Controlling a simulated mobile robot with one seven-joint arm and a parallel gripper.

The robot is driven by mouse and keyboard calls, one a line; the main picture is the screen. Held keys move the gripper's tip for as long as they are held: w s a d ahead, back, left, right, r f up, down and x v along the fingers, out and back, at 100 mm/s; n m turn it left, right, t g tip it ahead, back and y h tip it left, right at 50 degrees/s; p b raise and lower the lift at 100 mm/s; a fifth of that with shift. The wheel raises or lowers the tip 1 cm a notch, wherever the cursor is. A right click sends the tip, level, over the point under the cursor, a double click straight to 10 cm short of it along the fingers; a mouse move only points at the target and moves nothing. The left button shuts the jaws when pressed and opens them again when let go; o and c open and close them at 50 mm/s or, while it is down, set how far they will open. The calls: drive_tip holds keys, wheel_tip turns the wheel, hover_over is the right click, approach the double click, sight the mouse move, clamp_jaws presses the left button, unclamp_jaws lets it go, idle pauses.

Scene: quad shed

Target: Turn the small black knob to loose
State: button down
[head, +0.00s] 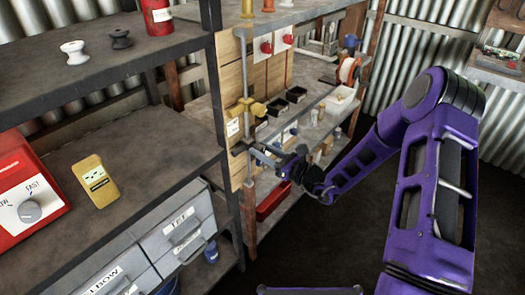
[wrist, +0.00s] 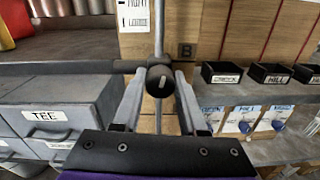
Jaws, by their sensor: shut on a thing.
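The small black knob (wrist: 160,80) is a round dark cap with a pale mark running roughly up and down on its face. It sits in front of a vertical metal rod (wrist: 158,35). My gripper (wrist: 159,88) is shut on the knob, with one pale finger at each side of it. In the head view my gripper (head: 262,155) reaches the lower part of the rod, and the knob is too small to make out there. A white label (wrist: 135,15) above left of the knob reads LOOSE on its lower line; the line above is cut off.
Grey drawers, one marked TEE (wrist: 45,116), stand left of the knob. Black bins (wrist: 270,75) stand on the shelf at right. A shelf post (head: 216,90) rises left of the rod.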

drive_tip(key=shift+f+n+b, duration=0.15)
drive_tip(key=shift+n+b, duration=0.35)
drive_tip(key=shift+n, duration=1)
drive_tip(key=shift+c, duration=2.2)
unclamp_jaws()
drive_tip(key=v, duration=1.7)
drive_tip(key=shift+d, duration=0.25)
drive_tip(key=shift+s, duration=0.15)
